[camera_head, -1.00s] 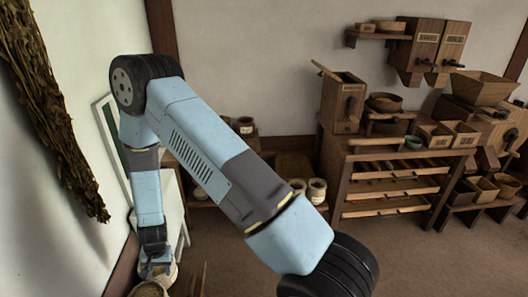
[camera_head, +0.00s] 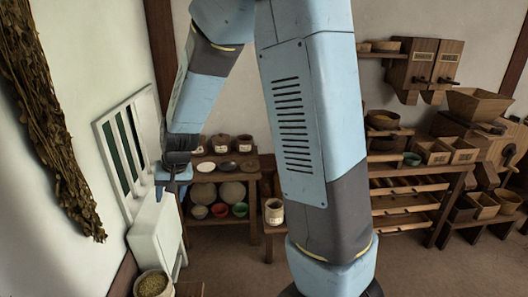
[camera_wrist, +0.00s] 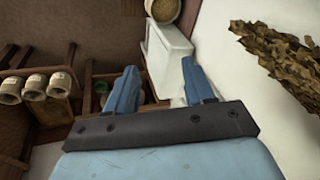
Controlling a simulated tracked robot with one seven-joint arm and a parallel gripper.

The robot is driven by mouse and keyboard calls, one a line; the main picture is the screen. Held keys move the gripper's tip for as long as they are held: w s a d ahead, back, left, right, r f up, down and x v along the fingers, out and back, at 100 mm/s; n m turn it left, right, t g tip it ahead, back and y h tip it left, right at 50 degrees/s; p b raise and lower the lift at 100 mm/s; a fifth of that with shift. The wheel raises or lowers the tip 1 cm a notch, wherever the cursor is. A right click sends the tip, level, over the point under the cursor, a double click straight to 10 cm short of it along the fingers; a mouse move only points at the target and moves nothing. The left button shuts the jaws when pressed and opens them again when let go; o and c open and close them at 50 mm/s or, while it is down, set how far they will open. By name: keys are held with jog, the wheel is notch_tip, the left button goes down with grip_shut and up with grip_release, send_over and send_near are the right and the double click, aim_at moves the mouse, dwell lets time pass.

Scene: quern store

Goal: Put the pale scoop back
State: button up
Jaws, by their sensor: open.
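I cannot make out the pale scoop in either view. My gripper (camera_head: 172,186) hangs at the left in the head view, in front of the wall rack and above the white cabinet. In the wrist view its two blue fingers (camera_wrist: 158,68) stand wide apart with nothing between them. The round basket of grain (camera_head: 153,284) is at the lower left of the head view, below my gripper and apart from it. It also shows at the top edge of the wrist view (camera_wrist: 163,10).
The white cabinet (camera_head: 155,238) stands by the left wall under a slatted rack (camera_head: 124,150). A low shelf (camera_head: 216,178) with plates, bowls and jars is behind. A jar (camera_head: 274,212) stands on a stool. Dried leaves (camera_head: 45,120) hang left. My arm hides the middle.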

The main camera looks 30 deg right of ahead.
jog(key=s+d+r+n+t+h, duration=0.1)
jog(key=s+d+r, duration=0.4)
jog(key=r, duration=0.2)
jog(key=s+d+r+t, duration=0.1)
jog(key=s+d+r, duration=0.4)
jog(key=r, duration=0.2)
jog(key=s+d+r+h, duration=0.1)
jog(key=s+d+r, duration=0.2)
jog(key=s, duration=0.3)
jog(key=s+d+r, duration=0.3)
jog(key=s+d, duration=0.2)
jog(key=s, duration=0.2)
jog(key=shift+s+t+h, duration=0.25)
jog(key=shift+t+h, duration=0.15)
